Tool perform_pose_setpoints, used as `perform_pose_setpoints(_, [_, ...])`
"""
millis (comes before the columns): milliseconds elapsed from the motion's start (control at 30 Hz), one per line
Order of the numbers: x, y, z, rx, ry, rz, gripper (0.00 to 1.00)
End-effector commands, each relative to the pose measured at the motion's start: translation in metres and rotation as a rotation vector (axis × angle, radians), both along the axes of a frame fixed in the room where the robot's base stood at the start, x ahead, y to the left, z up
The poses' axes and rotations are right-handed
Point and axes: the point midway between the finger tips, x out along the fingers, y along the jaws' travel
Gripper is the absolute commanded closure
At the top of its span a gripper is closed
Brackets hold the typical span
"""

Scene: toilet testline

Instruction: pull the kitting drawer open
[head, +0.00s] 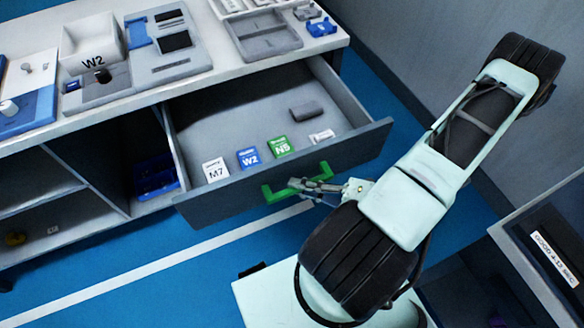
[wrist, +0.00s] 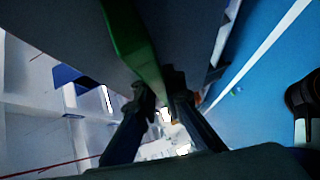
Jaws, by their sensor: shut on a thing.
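The kitting drawer (head: 340,150) is pulled well out from under the white counter, and its inside shows from above. A green handle (head: 268,193) is on its dark front panel; it also shows as a green bar in the wrist view (wrist: 130,40). My gripper (head: 300,184) is at the middle of the handle, shut on it. In the wrist view my two fingers (wrist: 160,95) close around the lower end of the green bar. Inside the drawer lie a white M7 card (head: 215,170), a blue W2 card (head: 250,158), a green N5 card (head: 280,146) and a dark block (head: 307,113).
The counter (head: 215,70) above holds trays, a W2 bin (head: 90,45) and small blue parts (head: 321,27). Open shelves (head: 60,200) are at the left. A grey labelled cabinet (head: 540,240) stands at the right. Blue floor with a white line (head: 160,262) lies in front.

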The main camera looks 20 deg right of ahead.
Motion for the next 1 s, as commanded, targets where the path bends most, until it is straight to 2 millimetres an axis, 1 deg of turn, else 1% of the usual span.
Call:
perform_pose_setpoints(100, [-0.01,-0.001,0.0,0.0,0.001,-0.002,1.0])
perform_pose_setpoints(300, [-0.018,-0.001,0.0,-0.001,-0.001,-0.003,1.0])
perform_pose_setpoints(700, [-0.019,-0.001,0.0,-0.001,-0.001,-0.003,1.0])
perform_pose_setpoints(733, [-0.019,-0.001,0.0,-0.001,-0.001,-0.003,0.9])
perform_pose_setpoints(867, [-0.019,-0.001,0.0,-0.001,-0.001,-0.003,0.76])
perform_pose_setpoints(900, [-0.019,-0.001,0.0,-0.001,-0.001,-0.003,0.73])
perform_pose_setpoints(1000, [-0.019,-0.001,0.0,0.0,-0.001,-0.002,0.73])
